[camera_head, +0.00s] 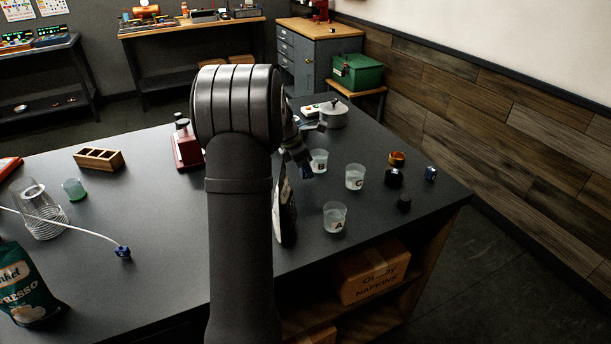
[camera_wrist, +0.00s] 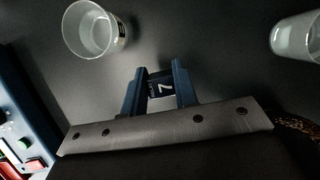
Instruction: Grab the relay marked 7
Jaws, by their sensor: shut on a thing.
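The relay marked 7 is a small dark blue block, and in the wrist view its label (camera_wrist: 161,88) faces the camera with a white 7. My gripper (camera_wrist: 159,67) is shut on it, one finger on each side. In the head view the blue relay (camera_head: 306,173) shows just below my gripper (camera_head: 299,158), left of the clear cup marked B (camera_head: 319,160). My arm hides part of this area. I cannot tell whether the relay touches the table or is slightly raised.
Cups marked C (camera_head: 355,177) and A (camera_head: 334,217) stand nearby. Other blue blocks are at the right (camera_head: 431,173) and on a white cable at the left (camera_head: 123,252). A dark-framed panel (camera_head: 287,210) stands partly behind my arm.

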